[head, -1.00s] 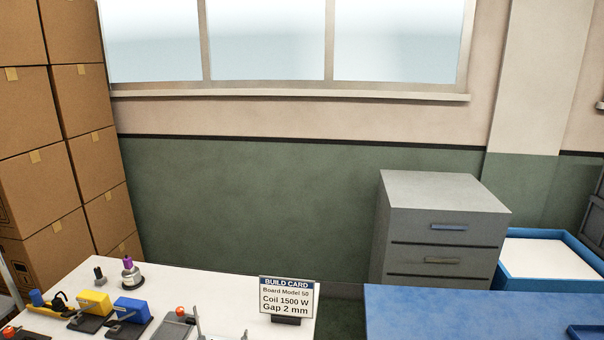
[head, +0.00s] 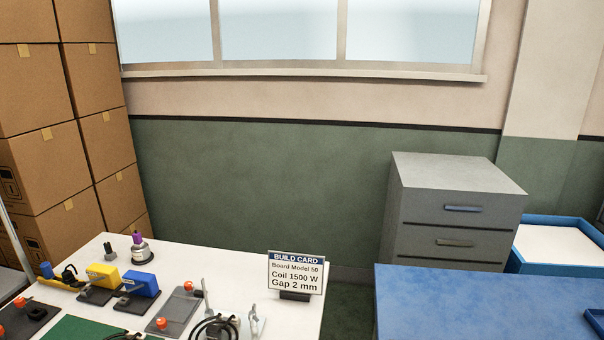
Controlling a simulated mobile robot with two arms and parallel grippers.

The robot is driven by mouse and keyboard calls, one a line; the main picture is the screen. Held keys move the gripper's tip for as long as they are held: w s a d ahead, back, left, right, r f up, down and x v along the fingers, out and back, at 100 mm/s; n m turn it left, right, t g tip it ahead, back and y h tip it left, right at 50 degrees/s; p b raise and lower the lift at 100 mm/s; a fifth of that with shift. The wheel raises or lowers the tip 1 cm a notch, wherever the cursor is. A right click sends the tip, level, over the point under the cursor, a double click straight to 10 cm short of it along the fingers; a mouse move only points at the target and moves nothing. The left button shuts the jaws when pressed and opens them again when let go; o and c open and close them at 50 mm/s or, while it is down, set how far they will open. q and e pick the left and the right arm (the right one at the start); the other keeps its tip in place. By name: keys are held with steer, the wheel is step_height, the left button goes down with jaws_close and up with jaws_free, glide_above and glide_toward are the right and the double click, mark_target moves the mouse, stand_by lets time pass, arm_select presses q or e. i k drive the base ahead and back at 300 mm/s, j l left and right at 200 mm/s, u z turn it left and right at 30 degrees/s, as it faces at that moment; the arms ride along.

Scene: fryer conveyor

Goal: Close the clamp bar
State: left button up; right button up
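On the white table (head: 80,262), a thin grey upright bar (head: 205,297) stands beside black coil rings (head: 212,328) at the front edge of the picture. A small pale metal upright piece (head: 255,321) stands just right of the rings. I cannot tell for sure which of these is the clamp bar, as the lower part of this fixture is cut off by the frame. Neither of my grippers is in view.
A build card (head: 296,272) stands at the table's right edge. Yellow (head: 103,275) and blue (head: 141,284) blocks, a purple-topped device (head: 140,247) and a green board (head: 85,330) are at left. A blue-topped table (head: 480,305) stands at right, across a gap.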

mark_target(200, 293)
steer(key=i+j+z, duration=0.2)
steer(key=j+z, duration=0.2)
steer(key=j, duration=1.1)
steer(key=j+z, duration=0.35)
steer(key=j, duration=1.1)
steer(key=k+l+z, duration=0.1)
steer(key=k+l, duration=0.3)
steer(key=l, duration=0.2)
steer(key=z, duration=0.05)
